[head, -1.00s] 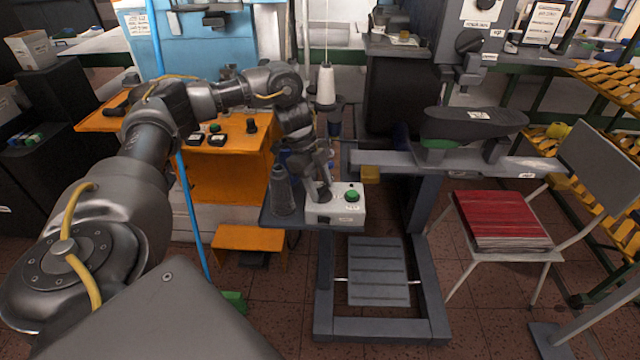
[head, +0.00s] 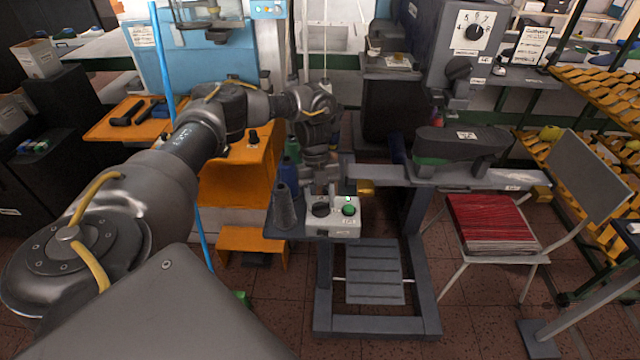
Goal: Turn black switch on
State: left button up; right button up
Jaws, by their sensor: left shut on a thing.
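The white control box (head: 346,228) stands on a small dark shelf of the machine, near the picture's middle. On its top are the round black switch (head: 320,210) at left and a green button (head: 349,210) at right. A small bright green light shows just behind the green button. My left gripper (head: 319,192) reaches down from behind and above, shut on the black switch. The fingertips are small and partly hidden, so the exact contact is hard to see. My right gripper is not in view.
A grey cone (head: 284,208) stands on the shelf just left of the box. A grey machine arm with a dark shoe last (head: 461,147) extends to the right. A chair with a red stack (head: 492,224) stands at right. An orange table (head: 240,180) is at left.

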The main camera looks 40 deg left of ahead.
pick_arm(q)
jog(key=shift+w+d+m+g+y+p, duration=0.1)
jog(key=shift+m+g+y+p, duration=0.4)
jog(key=shift+m, duration=1.1)
jog(key=shift+c, duration=0.2)
jog(key=o, duration=1)
jog(key=shift+r, duration=0.1)
jog(key=shift+w+r, duration=0.2)
jog(key=shift+r, duration=0.15)
jog(key=b+v, duration=0.1)
jog(key=v, duration=0.9)
jog(key=shift+f, duration=0.1)
